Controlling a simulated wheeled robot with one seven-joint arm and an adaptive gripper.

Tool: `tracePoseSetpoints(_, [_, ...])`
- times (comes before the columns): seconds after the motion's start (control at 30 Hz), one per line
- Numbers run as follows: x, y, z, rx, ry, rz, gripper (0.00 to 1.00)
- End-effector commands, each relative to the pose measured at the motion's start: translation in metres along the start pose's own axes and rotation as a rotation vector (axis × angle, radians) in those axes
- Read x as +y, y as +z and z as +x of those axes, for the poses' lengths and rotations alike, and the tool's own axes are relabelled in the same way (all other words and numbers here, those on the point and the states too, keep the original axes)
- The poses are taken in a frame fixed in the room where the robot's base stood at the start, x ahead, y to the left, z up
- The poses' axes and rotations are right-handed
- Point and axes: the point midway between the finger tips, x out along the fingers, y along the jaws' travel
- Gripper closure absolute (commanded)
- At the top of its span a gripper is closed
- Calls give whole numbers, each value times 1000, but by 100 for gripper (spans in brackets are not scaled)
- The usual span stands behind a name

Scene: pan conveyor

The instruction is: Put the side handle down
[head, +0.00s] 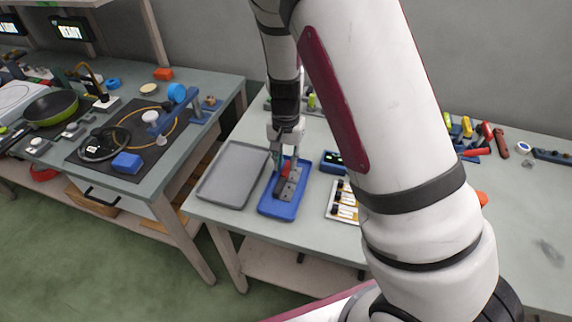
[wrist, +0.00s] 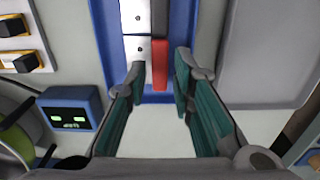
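A blue tray (head: 268,210) lies on the right-hand table; its blue floor also shows in the wrist view (wrist: 185,40). In it lies a red and dark grey bar, which I take to be the side handle (wrist: 160,62), alongside pale metal plates with holes (wrist: 138,48). The red part also shows in the head view (head: 286,169). My gripper (head: 284,163) points down over the tray. In the wrist view its green-padded fingers (wrist: 160,75) stand apart on either side of the red end, with a visible gap on each side. The gripper is open.
A flat grey tray (head: 233,174) lies left of the blue tray, apparently empty. A small blue box with a lit display (wrist: 70,115) and a pale board with black and yellow parts (head: 344,203) are close by. Several tools lie at the far right.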

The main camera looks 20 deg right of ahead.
Motion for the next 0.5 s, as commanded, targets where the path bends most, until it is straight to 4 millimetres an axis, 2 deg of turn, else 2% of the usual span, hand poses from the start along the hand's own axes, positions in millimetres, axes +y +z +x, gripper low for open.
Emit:
tracePoseSetpoints(0.1, [-1,0,-27,4,-5,-2,78])
tracePoseSetpoints(0.3, [-1,0,-67,3,-3,-2,78])
tracePoseSetpoints(0.5, [0,0,-92,1,-2,-1,78])
